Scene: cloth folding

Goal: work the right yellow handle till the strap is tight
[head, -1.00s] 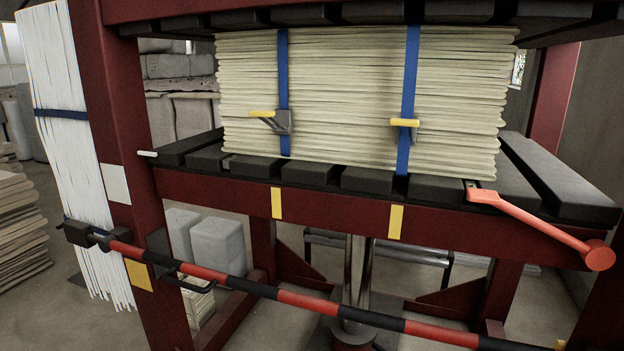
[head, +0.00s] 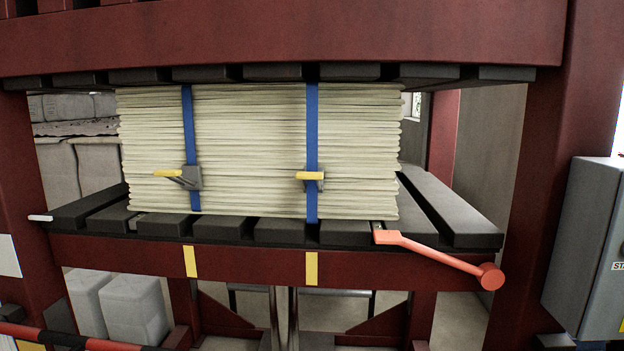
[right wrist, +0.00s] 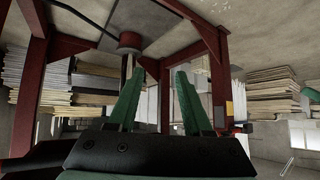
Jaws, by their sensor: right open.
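In the head view a stack of pale folded cloth (head: 250,150) sits in a dark red press, bound by two vertical blue straps. The right strap (head: 312,130) carries a buckle with a right yellow handle (head: 310,176), lying about level. The left strap (head: 188,120) carries a grey buckle with a left yellow handle (head: 168,174). I cannot tell how tight either strap is. My right gripper (right wrist: 160,80) shows only in the right wrist view, its green fingers apart with nothing between them. It is away from the handles. My left gripper is not in view.
The slatted black platen (head: 460,215) lies under the stack. A red-orange lever (head: 440,255) juts out at its front right. A grey control box (head: 590,250) stands at the right. A red-and-black bar (head: 90,344) crosses the lower left. Space before the straps looks clear.

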